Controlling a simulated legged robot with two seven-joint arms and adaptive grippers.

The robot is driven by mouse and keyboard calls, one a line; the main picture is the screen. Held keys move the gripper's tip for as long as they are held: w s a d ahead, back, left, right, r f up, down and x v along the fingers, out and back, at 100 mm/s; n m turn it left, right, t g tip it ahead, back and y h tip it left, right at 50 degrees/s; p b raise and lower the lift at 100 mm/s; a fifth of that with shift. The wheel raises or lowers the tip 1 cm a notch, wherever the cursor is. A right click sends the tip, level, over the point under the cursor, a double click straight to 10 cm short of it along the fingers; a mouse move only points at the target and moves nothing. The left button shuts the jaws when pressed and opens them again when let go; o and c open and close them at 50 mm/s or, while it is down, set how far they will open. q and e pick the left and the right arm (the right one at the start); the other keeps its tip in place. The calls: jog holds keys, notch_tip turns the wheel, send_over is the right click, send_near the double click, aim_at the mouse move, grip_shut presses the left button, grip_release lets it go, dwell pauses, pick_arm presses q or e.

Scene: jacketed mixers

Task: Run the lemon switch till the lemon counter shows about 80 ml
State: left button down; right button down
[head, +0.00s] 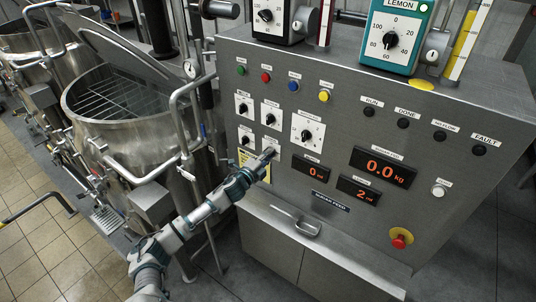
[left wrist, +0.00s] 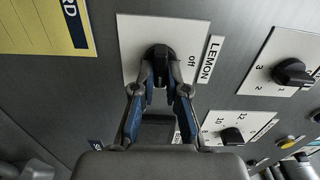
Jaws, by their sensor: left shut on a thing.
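The lemon switch is a black knob (left wrist: 160,52) on a white plate marked LEMON and off. My left gripper (left wrist: 160,82) is shut on this knob, and its fingers hide the lower part. In the head view my left gripper (head: 266,156) reaches the same plate (head: 269,144) at the panel's left. Two small red displays sit right of it: the upper one (head: 311,171) reads 0 and the lower one (head: 358,193) reads 2. Their labels are too small to read, so I cannot tell for certain which is the lemon counter. My right gripper is out of view.
A larger display (head: 383,166) reads 0.0 kg. A teal LEMON dial unit (head: 394,35) and a yellow-filled sight tube (head: 463,45) stand on top. Other knobs (left wrist: 293,73) are close to the gripper. A red stop button (head: 401,238) is lower right. Steel mixers (head: 125,115) stand left.

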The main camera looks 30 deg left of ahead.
pick_arm(q)
jog(key=shift+d+f+m, duration=0.2)
jog(key=shift+f+m, duration=0.2)
jog(key=c, duration=1.2)
grip_release()
jog(key=shift+r, duration=0.15)
jog(key=s+a, duration=0.1)
jog(key=s, duration=1)
jog(key=shift+s, duration=0.4)
